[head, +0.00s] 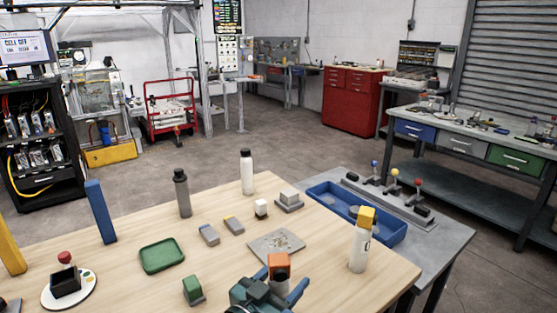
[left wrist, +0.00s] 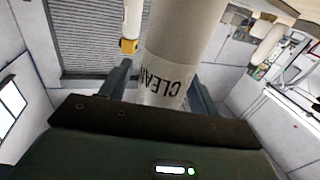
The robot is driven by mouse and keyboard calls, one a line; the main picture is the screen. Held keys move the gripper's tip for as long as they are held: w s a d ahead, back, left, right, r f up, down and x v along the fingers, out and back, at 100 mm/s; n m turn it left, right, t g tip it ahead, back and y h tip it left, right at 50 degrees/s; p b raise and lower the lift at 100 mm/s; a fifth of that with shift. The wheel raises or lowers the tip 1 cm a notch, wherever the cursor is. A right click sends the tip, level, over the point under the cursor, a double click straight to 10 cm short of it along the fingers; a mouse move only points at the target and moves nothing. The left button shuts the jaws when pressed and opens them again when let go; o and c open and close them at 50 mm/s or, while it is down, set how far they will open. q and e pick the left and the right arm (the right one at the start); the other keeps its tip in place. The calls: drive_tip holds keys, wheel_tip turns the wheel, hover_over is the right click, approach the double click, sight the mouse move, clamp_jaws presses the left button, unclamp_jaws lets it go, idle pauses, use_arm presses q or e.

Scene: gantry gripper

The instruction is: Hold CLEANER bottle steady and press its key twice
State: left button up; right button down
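The CLEANER bottle (left wrist: 172,60) stands between the fingers of my left gripper in the left wrist view, its dark letters partly readable. In the head view its orange trigger head (head: 279,260) shows above my gripper, and its lower body is hidden. My left gripper (head: 280,284) is at the near edge of the wooden table, one finger on each side of the bottle. In the left wrist view the gripper (left wrist: 160,88) shows a thin gap beside the left finger, so it looks open around the bottle. Contact on the right side cannot be told. My right gripper is not in view.
A white bottle with a yellow head (head: 360,245) stands right of my gripper. A flat grey plate (head: 275,246), a green tray (head: 162,256) and a green block (head: 192,288) lie nearby. A blue tray (head: 345,205) is on the grey bench. Bare wood lies left of my gripper.

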use_arm(q)
drive_tip(key=v, duration=1.2)
